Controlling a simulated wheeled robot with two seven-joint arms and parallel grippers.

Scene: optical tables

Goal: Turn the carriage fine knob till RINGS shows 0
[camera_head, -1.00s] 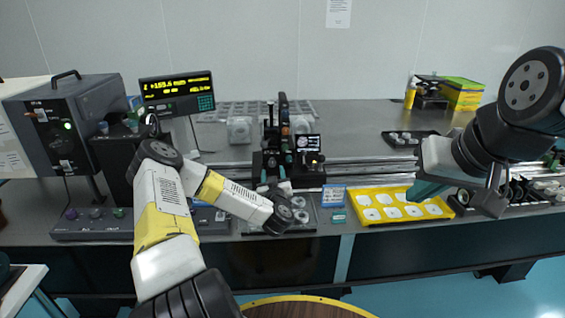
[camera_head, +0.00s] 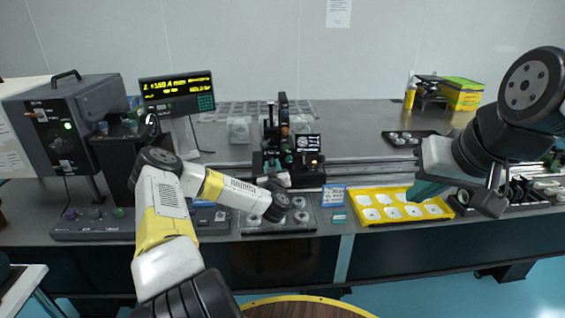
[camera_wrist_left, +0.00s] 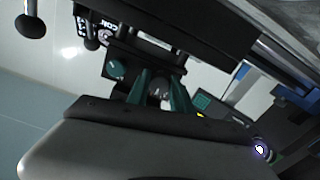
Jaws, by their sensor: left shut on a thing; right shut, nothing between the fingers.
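The carriage (camera_head: 283,135) is a dark upright stage on the rail in the middle of the table. My left gripper (camera_head: 279,167) reaches its front low down. In the left wrist view my teal fingers (camera_wrist_left: 160,92) are shut on a small greyish knob (camera_wrist_left: 158,87), partly hidden between them. The readout (camera_head: 177,92) has yellow lines; the top one looks like about +160 mm, and I cannot read a RINGS value. A small dark screen (camera_head: 308,143) is on the carriage's right.
A yellow tray (camera_head: 362,217) with white pieces lies at the front right. A dark tray (camera_head: 250,229) with round parts lies below my left wrist. A grey lamp box (camera_head: 62,125) stands at the left. Rails (camera_head: 365,170) run right from the carriage.

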